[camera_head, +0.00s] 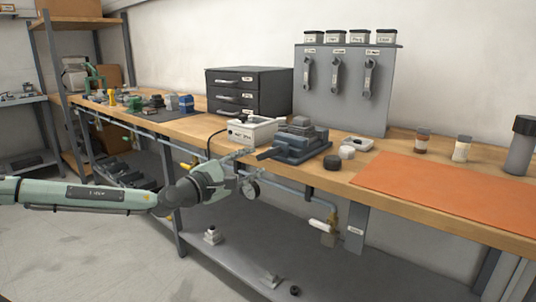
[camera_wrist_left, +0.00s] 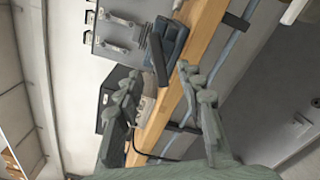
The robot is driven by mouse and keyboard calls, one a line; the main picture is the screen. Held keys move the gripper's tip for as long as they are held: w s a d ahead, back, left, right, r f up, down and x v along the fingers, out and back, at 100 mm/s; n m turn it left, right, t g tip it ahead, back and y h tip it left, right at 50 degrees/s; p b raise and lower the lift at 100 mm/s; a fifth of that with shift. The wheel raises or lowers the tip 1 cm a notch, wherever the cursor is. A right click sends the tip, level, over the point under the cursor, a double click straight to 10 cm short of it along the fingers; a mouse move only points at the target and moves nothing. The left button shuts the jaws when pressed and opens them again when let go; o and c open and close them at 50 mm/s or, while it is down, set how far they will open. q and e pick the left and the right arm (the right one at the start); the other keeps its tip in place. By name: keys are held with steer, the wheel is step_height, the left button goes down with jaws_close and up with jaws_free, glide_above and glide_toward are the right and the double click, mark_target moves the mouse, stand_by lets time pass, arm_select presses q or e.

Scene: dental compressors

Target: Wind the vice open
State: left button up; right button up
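The vice (camera_head: 299,142) is a dark blue-grey block with a grey top, standing near the front edge of the wooden workbench. A dark bar (camera_head: 268,154) sticks out from its front left. In the left wrist view the vice (camera_wrist_left: 174,42) is at the top centre, and the bar (camera_wrist_left: 157,60) points down towards the space between my fingertips. My left gripper (camera_head: 241,160) is in front of the bench edge, just left of the bar. In the left wrist view its fingers (camera_wrist_left: 159,74) are spread apart with nothing between them. My right gripper is not in view.
A white box (camera_head: 250,131) with a cable stands left of the vice. A black drawer unit (camera_head: 248,92) and a grey tool panel (camera_head: 345,85) are behind. An orange mat (camera_head: 450,190) lies right.

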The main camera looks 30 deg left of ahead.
mark_target(267, 154)
arm_select(q)
steer(key=w+p, duration=0.1)
steer(key=w, duration=0.5)
steer(key=shift+w+r, duration=0.1)
steer(key=shift+w, duration=0.2)
steer(key=shift+w+d+p, duration=0.1)
steer(key=shift+w+p, duration=0.2)
steer(key=shift+w, duration=0.25)
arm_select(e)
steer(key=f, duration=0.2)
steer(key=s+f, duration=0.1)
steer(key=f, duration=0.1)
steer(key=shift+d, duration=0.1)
arm_select(q)
jaws_close()
